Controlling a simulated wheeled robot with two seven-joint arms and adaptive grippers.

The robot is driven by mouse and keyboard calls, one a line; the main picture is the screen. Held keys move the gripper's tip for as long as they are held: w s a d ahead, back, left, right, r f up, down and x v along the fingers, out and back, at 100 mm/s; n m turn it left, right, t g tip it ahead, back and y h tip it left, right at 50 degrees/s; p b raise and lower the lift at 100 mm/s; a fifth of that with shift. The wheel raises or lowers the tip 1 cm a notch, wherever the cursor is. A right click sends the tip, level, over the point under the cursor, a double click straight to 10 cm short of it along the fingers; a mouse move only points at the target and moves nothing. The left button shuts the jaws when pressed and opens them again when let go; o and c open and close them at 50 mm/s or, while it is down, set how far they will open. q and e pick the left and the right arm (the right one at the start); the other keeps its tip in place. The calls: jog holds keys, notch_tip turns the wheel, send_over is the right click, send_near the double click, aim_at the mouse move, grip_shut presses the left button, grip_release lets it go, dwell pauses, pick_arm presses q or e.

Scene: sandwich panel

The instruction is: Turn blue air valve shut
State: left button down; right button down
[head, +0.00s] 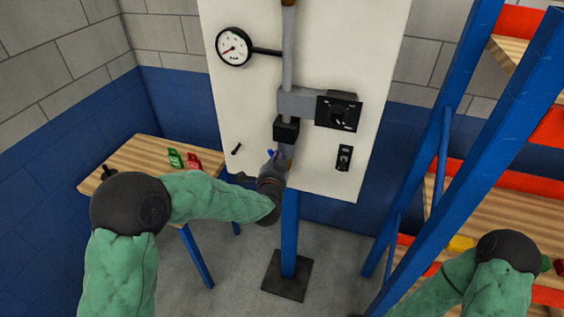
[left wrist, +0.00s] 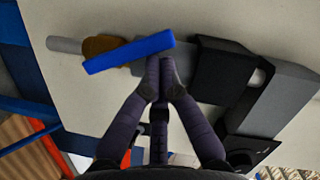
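The blue air valve's lever (left wrist: 130,52) is a flat blue bar in the left wrist view. It crosses a brown valve body (left wrist: 101,46) on a grey pipe (left wrist: 65,44) and lies at a slant to that pipe. My left gripper (left wrist: 160,68) has its two fingers together, with the tips right at the lever's lower edge near its right end. I see nothing clearly between them, and cannot tell whether they touch the lever. In the head view my left gripper (head: 275,158) is at the panel's lower part and mostly hides the valve. My right gripper is out of view.
The white panel (head: 240,110) carries a round gauge (head: 234,47), a black box (head: 339,111) and a small switch (head: 345,157). A wooden table (head: 125,160) with green and red tags stands left. A blue-framed rack (head: 440,150) stands right, near my right arm.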

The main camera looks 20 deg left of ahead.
pick_arm(q)
jog(key=a+f+n+h+b, duration=0.1)
jog(key=a+f+n+b, duration=0.1)
jog(key=b, duration=0.4)
jog(key=a+f+n+g+h+b, duration=0.1)
jog(key=a+f+n+h+b, duration=0.1)
jog(key=n+b, duration=0.4)
jog(key=shift+a+f+b, duration=0.15)
jog(key=shift+a+b, duration=0.5)
jog(key=shift+a, duration=0.25)
jog(key=shift+w, duration=0.1)
jog(key=s+r+p, duration=0.3)
jog(key=s+r, duration=0.3)
jog(key=s, duration=0.3)
jog(key=shift+s+a+r, duration=0.15)
jog(key=shift+s+r, duration=0.1)
jog(key=shift+s, duration=0.1)
